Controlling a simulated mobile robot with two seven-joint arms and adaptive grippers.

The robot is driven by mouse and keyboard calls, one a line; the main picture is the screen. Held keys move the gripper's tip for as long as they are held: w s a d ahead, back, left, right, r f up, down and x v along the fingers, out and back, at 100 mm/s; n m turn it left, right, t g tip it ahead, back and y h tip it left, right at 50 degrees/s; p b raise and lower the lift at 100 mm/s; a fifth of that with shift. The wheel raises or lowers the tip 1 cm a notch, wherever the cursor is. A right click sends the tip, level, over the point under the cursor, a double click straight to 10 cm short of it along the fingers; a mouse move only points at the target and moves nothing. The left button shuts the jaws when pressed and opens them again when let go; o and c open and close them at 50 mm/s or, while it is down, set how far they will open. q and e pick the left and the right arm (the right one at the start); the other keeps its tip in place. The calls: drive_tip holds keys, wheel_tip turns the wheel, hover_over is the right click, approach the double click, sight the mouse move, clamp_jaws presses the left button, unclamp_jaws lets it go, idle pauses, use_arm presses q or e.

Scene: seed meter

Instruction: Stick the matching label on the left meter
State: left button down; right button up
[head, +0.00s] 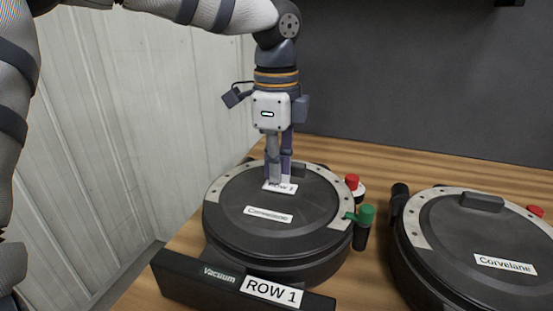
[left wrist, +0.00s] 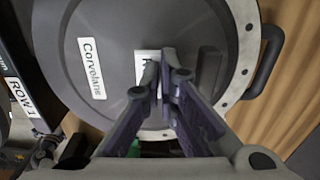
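The left meter (head: 270,245) is a round dark drum with a grey bolted rim and a white "Corvelane" label (head: 268,214) on its lid. A small white label reading "ROW 1" (head: 281,187) is at the lid, behind the Corvelane label. My left gripper (head: 279,180) points straight down over it. In the left wrist view, the gripper's fingers (left wrist: 163,68) are close together at the label (left wrist: 145,66), partly hiding it. The label looks flat against or just above the lid; I cannot tell if it touches. My right gripper is not in view.
A black "Vacuum" bar with a ROW 1 plate (head: 271,291) stands in front of the left meter. A green-handled valve (head: 364,217) and a red knob (head: 352,181) sit at its right. A second Corvelane meter (head: 470,240) stands right. A pale wall rises left.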

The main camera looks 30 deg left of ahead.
use_arm(q)
drive_tip(key=shift+f, duration=0.45)
idle(1.1)
drive_tip(key=c, duration=1.7)
unclamp_jaws()
drive_tip(key=shift+r, duration=0.1)
drive_tip(key=shift+r, duration=3.45)
